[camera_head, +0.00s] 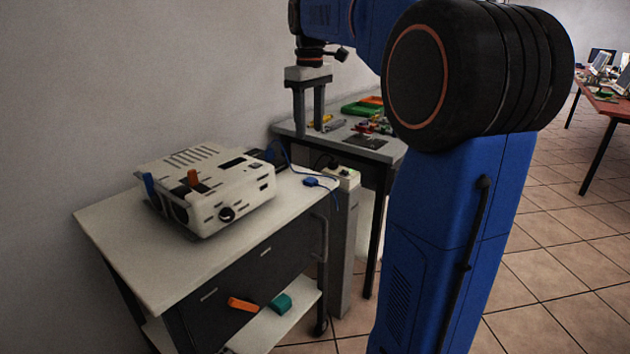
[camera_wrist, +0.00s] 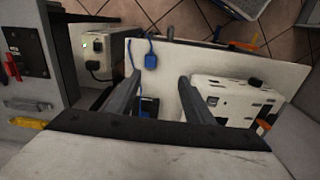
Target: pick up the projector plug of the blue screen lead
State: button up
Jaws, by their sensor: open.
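A blue plug (camera_head: 311,182) lies on the white cart top (camera_head: 130,245) near its right corner, with the blue lead (camera_head: 290,160) running back from it. In the wrist view the blue plug (camera_wrist: 151,61) lies just beyond my fingertips, with a blue lead (camera_wrist: 131,62) beside it. My gripper (camera_head: 309,131) is open and empty, pointing down, well above the cart top. The white projector (camera_head: 210,185) stands left of the plug; it also shows in the wrist view (camera_wrist: 228,98). An orange and a blue piece sit on it.
A pale power box (camera_head: 343,177) with a black plug stands against the cart's right end. A dark device (camera_wrist: 149,106) lies beside the projector. Behind is a grey bench (camera_head: 350,145) with coloured items. Orange and teal items lie on the lower shelf (camera_head: 262,330). The cart's front top is bare.

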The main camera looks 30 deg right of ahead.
jog(key=w+d, duration=0.2)
jog(key=d, duration=0.1)
send_over(313, 181)
jog(key=f, duration=1.1)
jog(key=shift+w+d+f, duration=0.15)
jog(key=shift+d+f, duration=0.05)
jog(key=shift+a+f, duration=0.15)
jog(key=shift+f, duration=2.55)
jog(key=shift+c, duration=0.6)
grip_shut()
